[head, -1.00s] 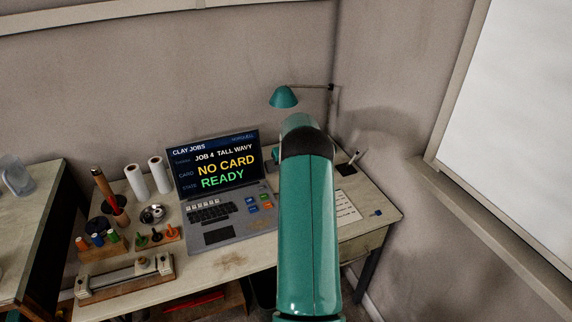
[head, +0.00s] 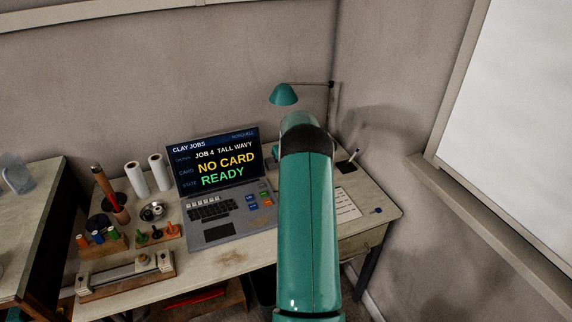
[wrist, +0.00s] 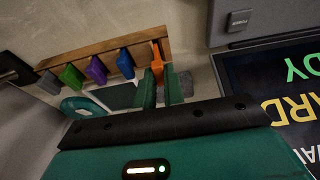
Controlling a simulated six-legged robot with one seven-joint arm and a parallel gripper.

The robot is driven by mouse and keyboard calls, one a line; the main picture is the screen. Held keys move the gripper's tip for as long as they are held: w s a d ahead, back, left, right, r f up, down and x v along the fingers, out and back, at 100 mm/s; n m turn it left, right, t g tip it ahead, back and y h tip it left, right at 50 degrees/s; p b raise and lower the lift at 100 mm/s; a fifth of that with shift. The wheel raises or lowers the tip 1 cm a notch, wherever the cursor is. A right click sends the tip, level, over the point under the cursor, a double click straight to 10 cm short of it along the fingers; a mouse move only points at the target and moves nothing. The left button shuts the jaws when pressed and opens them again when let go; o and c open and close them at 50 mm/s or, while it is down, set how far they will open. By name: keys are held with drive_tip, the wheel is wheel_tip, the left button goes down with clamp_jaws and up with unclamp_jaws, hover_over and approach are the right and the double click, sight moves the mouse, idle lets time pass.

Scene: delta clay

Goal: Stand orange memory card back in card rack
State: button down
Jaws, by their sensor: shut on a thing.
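In the wrist view my gripper (wrist: 160,84) is shut on the orange memory card (wrist: 157,60), with a green finger on each side of it. The card is at the right end of the wooden card rack (wrist: 110,47), its far end overlapping the rack's end slot. I cannot tell whether it is seated there. Grey (wrist: 48,82), green (wrist: 71,77), purple (wrist: 96,69) and blue (wrist: 125,63) cards stand in the rack to its left. In the head view my arm hides the gripper, card and rack.
The laptop (head: 213,160) stands on the desk left of my arm, its screen reading NO CARD and READY. A teal lamp (head: 284,95) hangs behind my arm. A paper sheet (head: 347,203) lies to the right. Spools, rollers and tools crowd the desk's left side.

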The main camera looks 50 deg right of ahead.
drive_tip(key=shift+f, duration=0.25)
drive_tip(key=shift+f, duration=0.35)
drive_tip(key=shift+f, duration=0.2)
drive_tip(key=c, duration=1.1)
unclamp_jaws()
drive_tip(key=shift+r, duration=0.1)
drive_tip(key=shift+r, duration=3.4)
